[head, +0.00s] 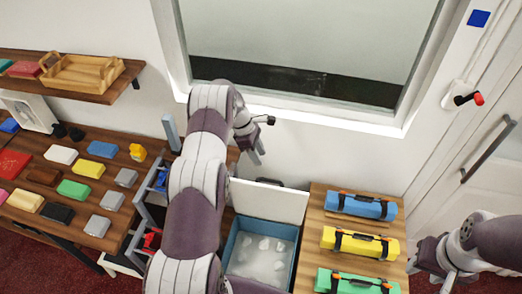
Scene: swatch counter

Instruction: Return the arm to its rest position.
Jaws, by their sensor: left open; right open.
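My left arm (195,185) rises from the bottom centre, bends near the window's lower left corner and hangs forward. Its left gripper (263,140) is open and empty, in the air in front of the wall below the window, with its fingers pointing right and down. My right arm (495,243) comes in from the right edge. Its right gripper (418,267) is open with nothing seen in it, low at the right, beside the wooden top with the cases. The lower part of the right gripper is hard to make out.
A wooden counter (130,180) with several coloured blocks lies left. A blue bin (235,250) with whitish contents stands beside my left arm, near a white panel (268,200). Blue (360,206), yellow (358,243) and green (350,281) cases lie right. A shelf (110,90) holds a wooden tray (82,74).

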